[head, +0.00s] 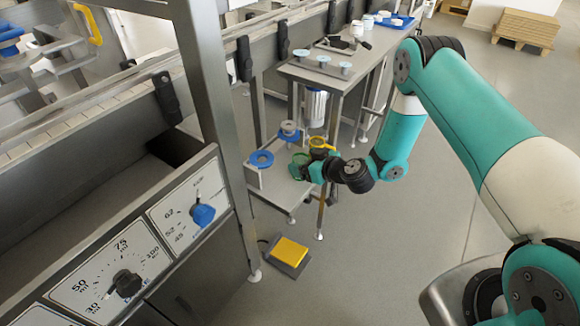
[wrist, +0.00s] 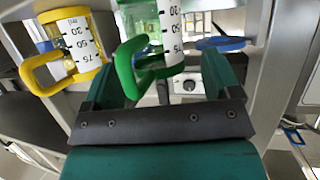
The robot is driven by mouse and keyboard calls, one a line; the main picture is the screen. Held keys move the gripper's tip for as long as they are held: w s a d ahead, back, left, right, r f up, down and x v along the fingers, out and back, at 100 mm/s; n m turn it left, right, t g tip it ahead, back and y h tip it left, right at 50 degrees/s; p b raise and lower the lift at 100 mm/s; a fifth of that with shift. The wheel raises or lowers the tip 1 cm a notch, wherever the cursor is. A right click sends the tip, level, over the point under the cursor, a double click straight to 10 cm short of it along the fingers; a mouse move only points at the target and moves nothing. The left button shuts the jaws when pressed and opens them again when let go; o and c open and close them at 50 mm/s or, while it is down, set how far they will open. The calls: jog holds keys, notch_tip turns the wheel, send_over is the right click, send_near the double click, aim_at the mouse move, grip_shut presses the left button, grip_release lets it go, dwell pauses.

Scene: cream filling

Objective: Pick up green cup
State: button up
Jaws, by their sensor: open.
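The green cup (wrist: 143,50) is a clear measuring cup with a green handle and a printed scale on its side. In the wrist view it is at the top centre, with its handle between the two fingers of my gripper (wrist: 160,78). The fingers are spread apart on either side and I see no contact with the handle. In the head view the green cup (head: 299,165) is small, just left of my gripper (head: 312,172), and partly hidden by it.
A yellow-handled measuring cup (wrist: 80,45) is close on the left in the wrist view. A blue ring (head: 261,159) is left of the gripper. A metal table (head: 318,77) with small cups stands behind. A yellow pedal (head: 290,252) is on the floor. Open floor lies right.

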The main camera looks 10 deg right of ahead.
jog(key=shift+w+a+f, duration=0.1)
jog(key=shift+w+a, duration=0.05)
jog(key=shift+a, duration=0.1)
jog(key=shift+d, duration=0.1)
jog(key=shift+c, duration=0.2)
jog(key=shift+d, duration=0.15)
jog(key=c, duration=1)
jog(key=shift+o, duration=0.2)
